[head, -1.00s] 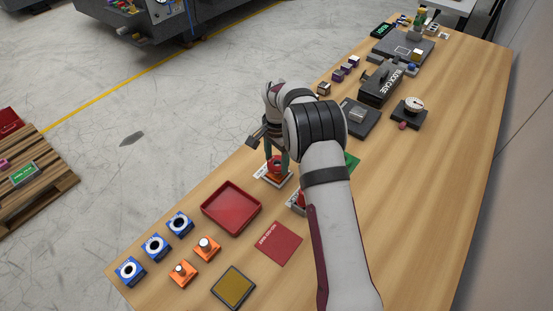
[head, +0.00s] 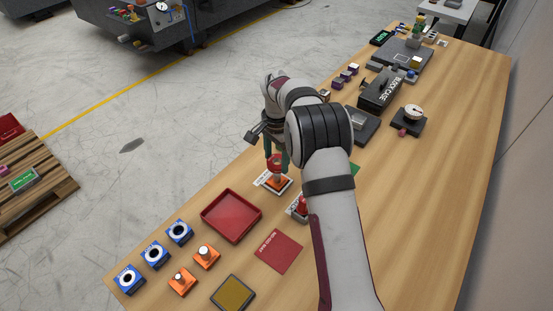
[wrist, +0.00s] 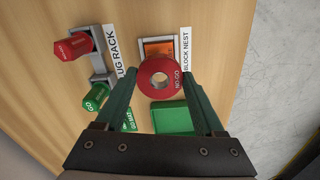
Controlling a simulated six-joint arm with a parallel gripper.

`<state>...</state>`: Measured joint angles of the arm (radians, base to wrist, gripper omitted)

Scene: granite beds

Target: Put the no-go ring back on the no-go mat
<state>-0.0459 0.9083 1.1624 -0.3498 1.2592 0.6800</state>
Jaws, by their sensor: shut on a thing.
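In the head view the ring (head: 275,159) is raised above an orange block (head: 279,186) that has an upright pin. The orange block also shows behind the ring in the wrist view (wrist: 158,46), beside the block nest label. The no-go mat (head: 278,250) is a flat red square with lettering, lying bare nearer the front of the bench.
A red tray (head: 231,216) lies left of the mat. Orange pin blocks (head: 207,256) and blue ring blocks (head: 156,253) stand further left. A plug rack (wrist: 88,58) holds red and green plugs. A yellow-topped pad (head: 233,293) lies below the mat.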

